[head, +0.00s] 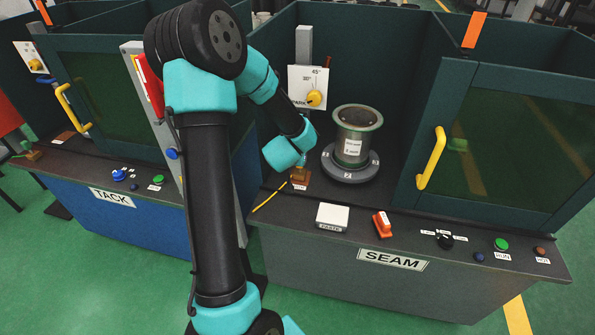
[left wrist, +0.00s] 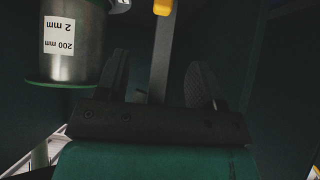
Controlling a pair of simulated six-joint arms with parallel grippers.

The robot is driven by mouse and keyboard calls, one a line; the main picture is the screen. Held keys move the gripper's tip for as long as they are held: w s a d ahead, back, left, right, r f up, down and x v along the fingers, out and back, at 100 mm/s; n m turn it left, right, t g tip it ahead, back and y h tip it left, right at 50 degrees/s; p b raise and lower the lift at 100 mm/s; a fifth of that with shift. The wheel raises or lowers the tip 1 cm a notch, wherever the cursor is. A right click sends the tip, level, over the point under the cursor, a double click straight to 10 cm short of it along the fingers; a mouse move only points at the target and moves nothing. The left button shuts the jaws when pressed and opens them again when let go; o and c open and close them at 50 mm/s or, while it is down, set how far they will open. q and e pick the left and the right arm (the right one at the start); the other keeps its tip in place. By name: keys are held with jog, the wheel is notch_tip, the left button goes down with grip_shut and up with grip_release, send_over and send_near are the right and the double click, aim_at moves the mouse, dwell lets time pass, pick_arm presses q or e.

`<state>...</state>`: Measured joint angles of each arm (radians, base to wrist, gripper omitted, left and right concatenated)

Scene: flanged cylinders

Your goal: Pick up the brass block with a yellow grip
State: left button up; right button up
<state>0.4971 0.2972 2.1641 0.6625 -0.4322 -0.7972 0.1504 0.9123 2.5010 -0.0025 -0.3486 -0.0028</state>
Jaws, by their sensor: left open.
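The brass block (head: 301,178) stands on the SEAM bench, left of the round turntable base, with a small label in front. My left wrist covers its upper part in the head view, so its grip is hidden there. In the left wrist view a yellow piece (left wrist: 162,7) shows at the top edge; it looks like the grip, though I cannot be sure. My right gripper is in neither view.
A flanged metal cylinder (head: 354,136) stands on the turntable base (head: 350,168), close right of my wrist; it also shows in the left wrist view (left wrist: 68,45). A dial plate (head: 307,86) stands behind. A yellow rod (head: 268,197) lies at front left.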

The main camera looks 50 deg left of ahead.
pick_arm(q)
send_over(300, 168)
jog(key=f, duration=0.8)
jog(key=shift+s+d+f, duration=0.2)
jog(key=shift+s, duration=0.05)
jog(key=shift+f, duration=0.15)
jog(key=x, duration=0.3)
jog(key=shift+a+f, duration=0.25)
jog(key=shift+f, duration=0.15)
jog(key=shift+w+a+f, duration=0.3)
jog(key=shift+w+f, duration=0.1)
jog(key=shift+w, duration=0.05)
jog(key=shift+c, duration=0.2)
grip_shut()
